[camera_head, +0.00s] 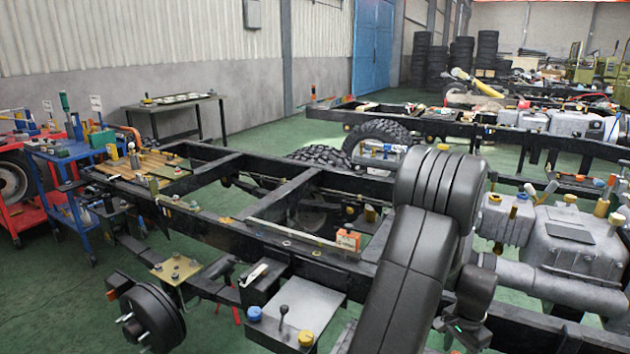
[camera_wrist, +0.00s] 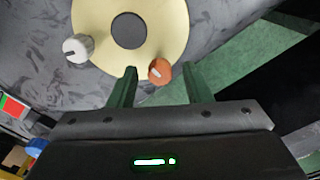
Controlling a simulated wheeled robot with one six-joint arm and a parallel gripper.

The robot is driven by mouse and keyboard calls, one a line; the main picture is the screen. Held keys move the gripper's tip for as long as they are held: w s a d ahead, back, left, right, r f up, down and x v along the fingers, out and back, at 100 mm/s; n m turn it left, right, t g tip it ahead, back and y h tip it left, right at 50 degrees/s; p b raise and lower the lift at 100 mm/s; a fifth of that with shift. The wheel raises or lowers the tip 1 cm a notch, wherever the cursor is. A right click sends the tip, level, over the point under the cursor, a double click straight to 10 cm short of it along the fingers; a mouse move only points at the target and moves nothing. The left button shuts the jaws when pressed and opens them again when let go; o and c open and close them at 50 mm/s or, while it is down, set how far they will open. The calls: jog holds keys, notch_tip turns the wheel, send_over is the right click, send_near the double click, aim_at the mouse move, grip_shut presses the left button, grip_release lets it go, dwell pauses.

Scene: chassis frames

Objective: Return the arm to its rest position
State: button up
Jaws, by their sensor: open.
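My gripper (camera_wrist: 159,67) is open in the wrist view, with its two green fingers apart. An orange-brown cap (camera_wrist: 159,71) shows between the fingertips, apart from both fingers. It sits at the edge of a pale yellow disc (camera_wrist: 165,22) with a dark round centre. A white-grey knob (camera_wrist: 78,48) is at the disc's left edge. In the head view my dark grey arm is folded over the near chassis frame, at the right of centre. My wrist, with a small green light, hangs low there; the fingers are hard to make out.
The black chassis frame (camera_head: 220,232) crosses the middle, with a small orange box (camera_head: 348,240) on its rail. A grey box with a lever (camera_head: 290,312) is in front. Grey engine parts (camera_head: 575,240) stand at right. A blue cart (camera_head: 62,185) is at left. Green floor is open at lower left.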

jog(key=n, duration=0.5)
jog(key=shift+n, duration=2.5)
